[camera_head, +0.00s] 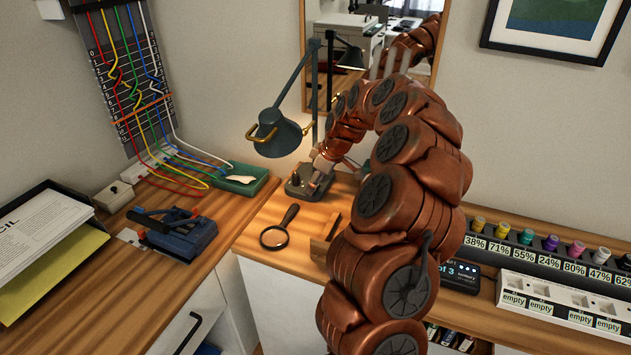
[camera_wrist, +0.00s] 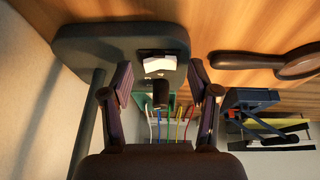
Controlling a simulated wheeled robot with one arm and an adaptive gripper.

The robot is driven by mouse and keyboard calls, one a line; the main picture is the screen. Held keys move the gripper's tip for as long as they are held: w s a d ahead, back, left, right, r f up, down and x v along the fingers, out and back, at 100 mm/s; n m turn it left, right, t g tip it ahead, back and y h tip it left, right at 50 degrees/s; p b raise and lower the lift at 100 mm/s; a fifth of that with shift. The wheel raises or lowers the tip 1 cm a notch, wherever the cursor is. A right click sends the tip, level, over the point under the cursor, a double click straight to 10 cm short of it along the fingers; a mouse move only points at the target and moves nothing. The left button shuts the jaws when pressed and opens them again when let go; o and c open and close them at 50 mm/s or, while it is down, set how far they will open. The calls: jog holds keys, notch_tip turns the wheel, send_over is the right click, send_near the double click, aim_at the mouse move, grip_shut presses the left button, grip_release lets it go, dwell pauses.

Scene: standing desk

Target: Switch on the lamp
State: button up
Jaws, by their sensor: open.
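The dark green desk lamp (camera_head: 282,132) stands at the back corner of the desk, its shade tilted down and its base (camera_head: 298,187) on the wood. In the wrist view the grey lamp base (camera_wrist: 85,48) fills the upper left, with a white rocker switch (camera_wrist: 158,64) in a dark frame. My gripper (camera_wrist: 159,88) is open and empty, its fingers on either side of the switch in the picture. I cannot tell if they touch the base. In the head view my gripper (camera_head: 319,172) is at the base, partly hidden. A short dark cylinder shows between the fingers.
A magnifying glass (camera_head: 276,236) lies in front of the lamp. A mirror (camera_head: 350,55) stands behind. A row of small coloured bottles (camera_head: 551,243) is at right.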

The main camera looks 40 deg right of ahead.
jog(key=v, duration=1.2)
dwell(0.5)
